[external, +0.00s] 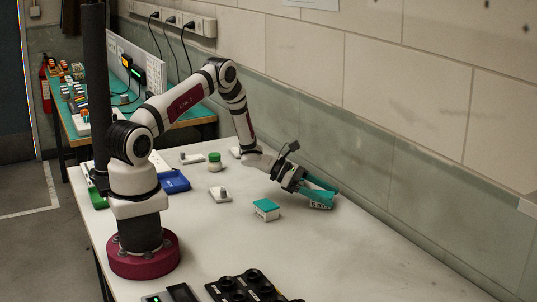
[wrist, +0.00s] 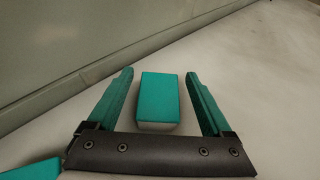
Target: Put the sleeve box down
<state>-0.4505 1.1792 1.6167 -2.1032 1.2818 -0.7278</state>
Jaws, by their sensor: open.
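My gripper (external: 320,194) is open, low over the bench at its wall side. In the wrist view, my gripper (wrist: 160,73) has its two teal fingers apart, one on each side of a box with a teal top and pale near side, taken as the sleeve box (wrist: 158,97). Gaps show between the box and both fingers. In the external view this box is mostly hidden by the fingers. A second teal-topped box (external: 266,208) sits on the bench left of the gripper. Its corner also shows at the lower left of the wrist view (wrist: 30,172).
A small pale object (external: 220,194), a green-lidded jar (external: 215,162) and a blue tray (external: 174,182) stand farther left. A black holder with round recesses (external: 245,286) is at the front edge. The wall (external: 400,180) runs close behind the gripper. The bench at front right is clear.

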